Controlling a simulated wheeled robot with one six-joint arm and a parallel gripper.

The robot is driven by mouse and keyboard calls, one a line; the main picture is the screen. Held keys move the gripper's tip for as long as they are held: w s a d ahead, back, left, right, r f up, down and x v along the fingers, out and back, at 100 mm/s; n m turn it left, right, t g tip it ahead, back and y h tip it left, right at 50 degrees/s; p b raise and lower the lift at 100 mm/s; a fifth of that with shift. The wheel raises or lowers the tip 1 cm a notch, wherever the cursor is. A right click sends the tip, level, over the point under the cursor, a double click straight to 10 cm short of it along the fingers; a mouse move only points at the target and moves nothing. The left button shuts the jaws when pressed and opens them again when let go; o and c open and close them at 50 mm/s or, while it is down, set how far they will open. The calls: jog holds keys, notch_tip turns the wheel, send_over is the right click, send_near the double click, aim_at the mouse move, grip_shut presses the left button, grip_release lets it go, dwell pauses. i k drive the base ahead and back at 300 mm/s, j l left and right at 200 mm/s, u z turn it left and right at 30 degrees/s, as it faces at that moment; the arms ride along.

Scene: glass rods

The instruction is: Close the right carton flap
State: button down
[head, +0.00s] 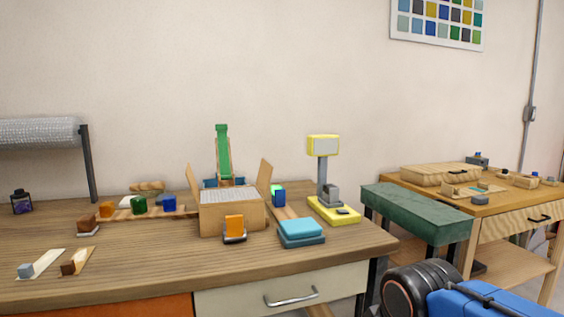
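The carton (215,221) is an open brown box on the wooden table, near the middle of the head view. Its right flap (265,178) stands up from the right side, tilted slightly outward. Its left flap (193,182) also stands up, leaning outward to the left. Between the flaps a pale grey-white surface (228,195) shows at the top of the carton; I cannot tell whether it is contents or a lid. My gripper is not in view. Part of my blue and black arm shows at the bottom right, away from the carton.
An orange block (234,224) on a dark stand is in front of the carton. A blue-green block (278,196), turquoise stack (300,231) and yellow scale (334,211) are to its right. A green chute (223,150) rises behind.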

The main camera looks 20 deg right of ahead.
aim_at(263, 180)
jog(key=l+u, duration=0.25)
jog(key=l, duration=0.4)
jog(key=l+u, duration=0.25)
jog(key=l, duration=0.4)
jog(key=k, duration=0.1)
jog(key=i, duration=0.05)
